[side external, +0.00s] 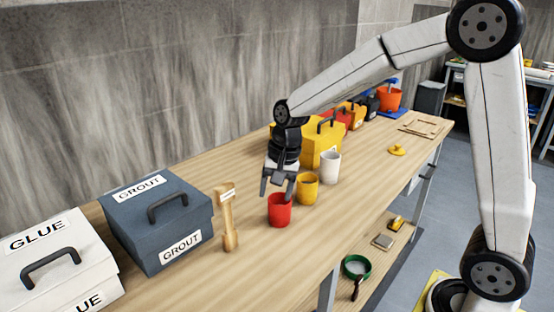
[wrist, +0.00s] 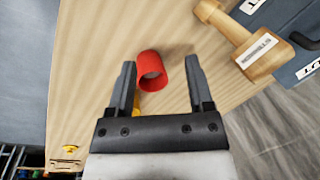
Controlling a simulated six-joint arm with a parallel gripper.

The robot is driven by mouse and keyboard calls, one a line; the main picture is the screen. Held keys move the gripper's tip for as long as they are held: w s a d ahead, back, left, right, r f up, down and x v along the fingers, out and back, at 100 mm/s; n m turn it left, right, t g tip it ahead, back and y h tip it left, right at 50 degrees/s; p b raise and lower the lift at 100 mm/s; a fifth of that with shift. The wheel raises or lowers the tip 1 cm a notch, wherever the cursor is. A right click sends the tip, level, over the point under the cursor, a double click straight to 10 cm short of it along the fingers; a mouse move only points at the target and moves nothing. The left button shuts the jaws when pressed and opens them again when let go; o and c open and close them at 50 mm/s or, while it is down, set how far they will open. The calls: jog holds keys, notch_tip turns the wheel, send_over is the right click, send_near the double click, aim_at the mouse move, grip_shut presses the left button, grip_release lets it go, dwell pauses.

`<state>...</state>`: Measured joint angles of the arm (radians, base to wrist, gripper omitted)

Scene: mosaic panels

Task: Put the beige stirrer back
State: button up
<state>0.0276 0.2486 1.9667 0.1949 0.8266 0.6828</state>
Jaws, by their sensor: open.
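A beige wooden piece (side external: 228,222) with a white label stands upright on the bench, left of the red cup. It also shows at the upper right in the wrist view (wrist: 245,42). It is the only clearly beige tool-like thing I see, but I cannot tell whether it is the stirrer. My gripper (side external: 276,194) is open and points down at the red cup (side external: 279,211). In the wrist view the red cup (wrist: 150,66) shows between the open fingers (wrist: 158,64). I see nothing held. The cup's inside is not clear.
A yellow cup (side external: 308,190) and a white cup (side external: 330,168) stand right of the red cup. A grey GROUT box (side external: 185,225) and a white GLUE box (side external: 60,268) are at left. A yellow box (side external: 322,150) stands behind.

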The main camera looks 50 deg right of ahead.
jog(key=s+f+n, duration=0.3)
jog(key=s+n, duration=0.1)
jog(key=s, duration=0.2)
jog(key=s+d+f+n+t+h, duration=0.1)
jog(key=s+f+n, duration=0.3)
jog(key=s, duration=0.3)
jog(key=shift+s+d+n+h, duration=0.2)
jog(key=shift+s+n+h, duration=0.1)
jog(key=shift+n, duration=0.5)
